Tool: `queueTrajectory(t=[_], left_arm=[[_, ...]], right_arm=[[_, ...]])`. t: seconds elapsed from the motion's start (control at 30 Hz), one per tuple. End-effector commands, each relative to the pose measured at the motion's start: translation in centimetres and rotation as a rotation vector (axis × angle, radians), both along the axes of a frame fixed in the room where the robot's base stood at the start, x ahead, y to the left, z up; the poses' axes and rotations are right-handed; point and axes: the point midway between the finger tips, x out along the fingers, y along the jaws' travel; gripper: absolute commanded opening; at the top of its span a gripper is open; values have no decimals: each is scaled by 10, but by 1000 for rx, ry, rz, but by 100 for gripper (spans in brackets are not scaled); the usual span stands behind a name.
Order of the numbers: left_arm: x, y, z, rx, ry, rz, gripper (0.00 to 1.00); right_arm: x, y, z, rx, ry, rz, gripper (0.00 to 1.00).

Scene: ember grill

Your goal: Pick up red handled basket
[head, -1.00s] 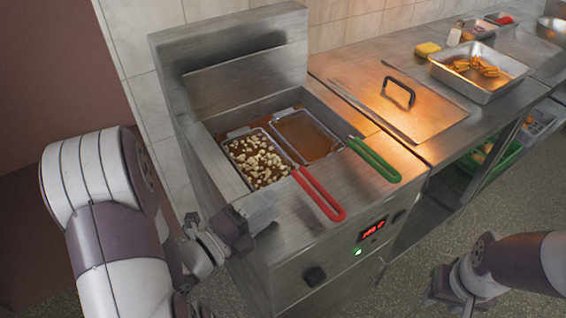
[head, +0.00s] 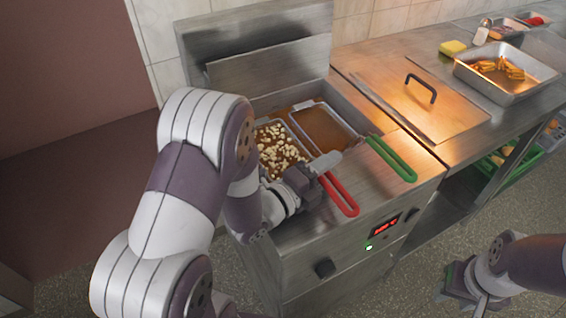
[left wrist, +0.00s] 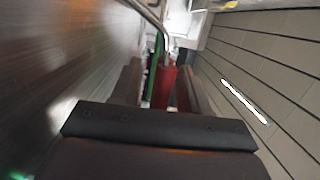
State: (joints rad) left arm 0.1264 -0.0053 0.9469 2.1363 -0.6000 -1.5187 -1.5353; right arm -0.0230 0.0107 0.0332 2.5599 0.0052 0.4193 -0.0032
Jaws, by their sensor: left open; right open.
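The red handled basket sits in the left side of the fryer and holds pale pieces in brown oil. Its red handle (head: 340,195) sticks out over the fryer's front edge. In the left wrist view the red handle (left wrist: 167,85) lies between the two open fingers (left wrist: 160,88); contact cannot be told. My right gripper (head: 460,285) is at the lower right, away from the fryer, and its fingertips are hard to make out.
A green handled basket (head: 392,158) sits to the right in the same fryer. A metal lid with a black handle (head: 421,88) covers the counter beside it. A steel tray with fried food (head: 506,78) and a yellow sponge (head: 453,47) stand further right.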

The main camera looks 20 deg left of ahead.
Motion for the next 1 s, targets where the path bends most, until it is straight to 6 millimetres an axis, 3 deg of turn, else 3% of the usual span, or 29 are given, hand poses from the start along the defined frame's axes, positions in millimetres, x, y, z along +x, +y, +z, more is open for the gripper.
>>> queueTrajectory(t=[0.27,0.4,0.73,1.0], left_arm=[[6,-3,-1,-1,0,1,45],[5,-3,-1,-1,0,0,0],[6,-3,4,0,-4,0,0],[6,-3,67,3,-10,-1,0]], right_arm=[[0,0,0,0,0,0,43],[0,0,0,0,0,0,43],[0,0,2,0,0,0,43],[0,0,13,0,0,0,43]])
